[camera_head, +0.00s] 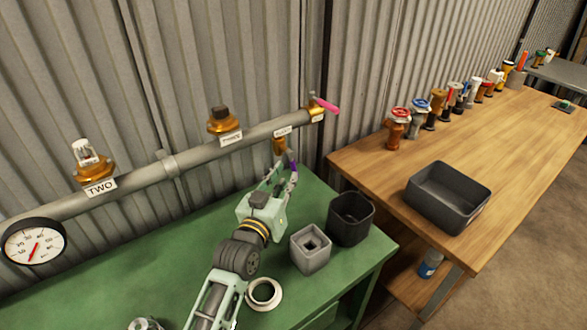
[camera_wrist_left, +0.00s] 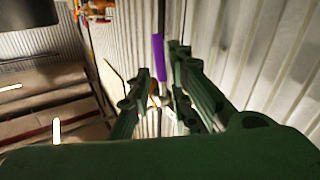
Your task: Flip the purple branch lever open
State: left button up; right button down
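The purple branch lever (camera_head: 291,157) hangs below the brass branch valve (camera_head: 279,144) near the right end of the grey pipe. In the left wrist view the purple lever (camera_wrist_left: 158,56) runs up between the two green fingers. My left gripper (camera_head: 283,168) reaches up to it from below, and its fingers look spread. In the wrist view a gap shows between the left gripper's fingers (camera_wrist_left: 161,78), with the lever in or just beyond it. Firm contact cannot be made out. My right gripper is not in view.
The grey pipe (camera_head: 136,178) carries a gauge (camera_head: 34,241), brass fittings and, at its end, a pink lever (camera_head: 326,104). A wooden table (camera_head: 390,169) stands right.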

aim_at(293, 169)
pick_arm(q)
jog(key=shift+x, duration=3.05)
grip_shut()
